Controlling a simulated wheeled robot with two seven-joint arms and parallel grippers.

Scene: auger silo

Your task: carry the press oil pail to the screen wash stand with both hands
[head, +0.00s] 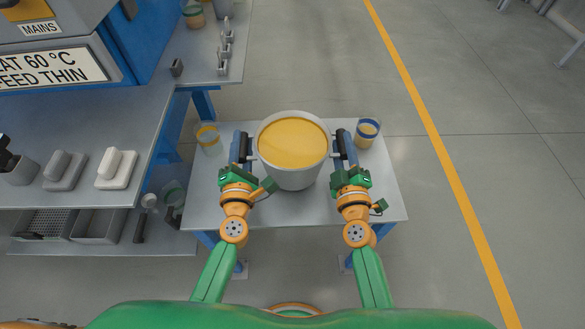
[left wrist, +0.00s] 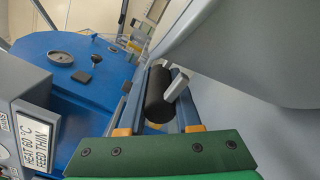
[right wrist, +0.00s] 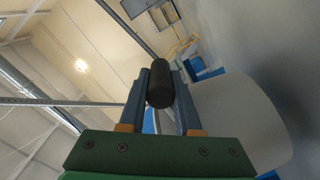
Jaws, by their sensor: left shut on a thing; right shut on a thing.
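The press oil pail (head: 294,178) is a light grey pail filled near the rim with yellow-orange oil. In the head view it is between my two grippers, over a small grey table (head: 350,205); I cannot tell whether it touches the top. My left gripper (head: 241,152) is shut on the pail's left handle, a black grip (left wrist: 159,95) in the left wrist view. My right gripper (head: 345,150) is shut on the right handle, a black grip (right wrist: 160,85) in the right wrist view. The pail looks upright. I cannot tell which surface is the screen wash stand.
A grey bench (head: 75,110) with a blue machine (head: 150,30) is at left. Open floor with a yellow line (head: 430,125) lies to the right.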

